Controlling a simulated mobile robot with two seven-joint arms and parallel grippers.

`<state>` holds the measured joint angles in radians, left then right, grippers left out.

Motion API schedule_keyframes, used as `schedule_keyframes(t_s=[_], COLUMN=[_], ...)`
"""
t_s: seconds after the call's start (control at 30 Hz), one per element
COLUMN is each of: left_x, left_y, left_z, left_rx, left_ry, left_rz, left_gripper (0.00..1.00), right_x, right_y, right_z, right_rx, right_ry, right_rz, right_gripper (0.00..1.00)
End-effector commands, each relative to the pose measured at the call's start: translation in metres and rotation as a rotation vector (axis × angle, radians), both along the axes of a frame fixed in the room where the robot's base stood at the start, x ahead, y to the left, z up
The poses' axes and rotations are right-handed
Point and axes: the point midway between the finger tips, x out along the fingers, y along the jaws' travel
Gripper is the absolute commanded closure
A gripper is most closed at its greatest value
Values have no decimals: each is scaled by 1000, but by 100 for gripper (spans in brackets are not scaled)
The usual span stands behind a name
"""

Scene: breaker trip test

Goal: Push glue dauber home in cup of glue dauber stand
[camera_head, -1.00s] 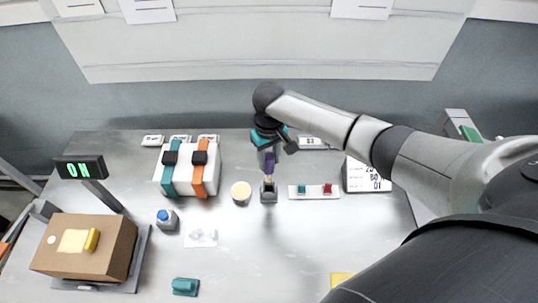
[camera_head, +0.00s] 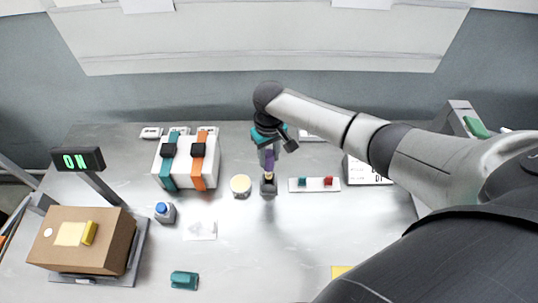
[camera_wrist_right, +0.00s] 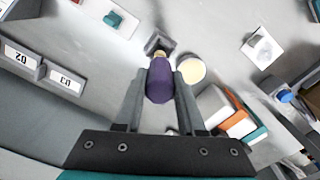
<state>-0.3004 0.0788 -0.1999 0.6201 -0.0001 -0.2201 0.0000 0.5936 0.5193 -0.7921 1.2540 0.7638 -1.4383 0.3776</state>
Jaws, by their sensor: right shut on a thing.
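The glue dauber (camera_head: 269,160) has a purple handle and a pale lower end. My right gripper (camera_head: 268,150) is shut on its handle above the glue dauber stand. In the right wrist view the purple handle (camera_wrist_right: 160,82) sits between the two fingers of the gripper (camera_wrist_right: 161,85). The stand (camera_head: 268,187) is a small dark grey block with a cup. The dauber's lower end is at the mouth of the cup; how deep it sits I cannot tell. The stand (camera_wrist_right: 158,43) also shows just beyond the dauber tip in the wrist view. My left gripper is out of view.
A round pot with cream contents (camera_head: 240,186) stands close left of the stand. A white strip with teal and red blocks (camera_head: 314,190) lies to the right. A white holder with two strapped devices (camera_head: 186,185) is further left.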

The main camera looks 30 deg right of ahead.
Motion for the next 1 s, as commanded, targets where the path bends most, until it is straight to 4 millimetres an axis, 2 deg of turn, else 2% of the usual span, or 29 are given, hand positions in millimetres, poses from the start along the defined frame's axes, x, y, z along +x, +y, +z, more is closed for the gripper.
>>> schedule_keyframes(t_s=[0.33,1.0], left_x=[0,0], left_y=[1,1], left_z=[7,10], left_rx=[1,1], left_ry=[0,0], left_rz=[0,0], left_gripper=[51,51], right_x=[0,0], right_y=[0,0], right_z=[1,1], right_rx=[-1,0], right_ry=[1,0], right_rz=[0,0], right_gripper=[100,100])
